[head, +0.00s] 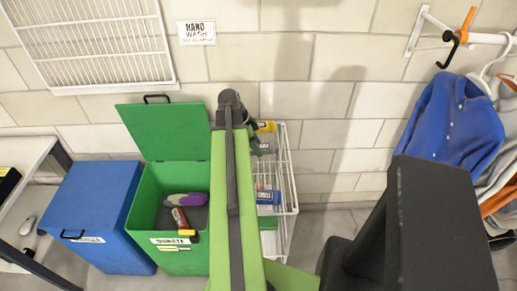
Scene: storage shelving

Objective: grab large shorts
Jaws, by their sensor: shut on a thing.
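I cannot pick out any large shorts. Clothes hang at the right: a blue buttoned garment (455,125), a grey garment (499,150) and an orange one (500,195), partly cut off by the picture edge. My green arm rises through the middle of the view, its dark upper end in front of the wall. My gripper cannot be made out, nor anything held in it.
A green bin (148,222) stands open with a purple-grey item (186,199) and a red-black-yellow item (182,220) inside. A closed blue bin (92,207) is to its left. A white wire rack (291,170) holds bottles behind my arm. A white wall rail (417,32) is at upper right.

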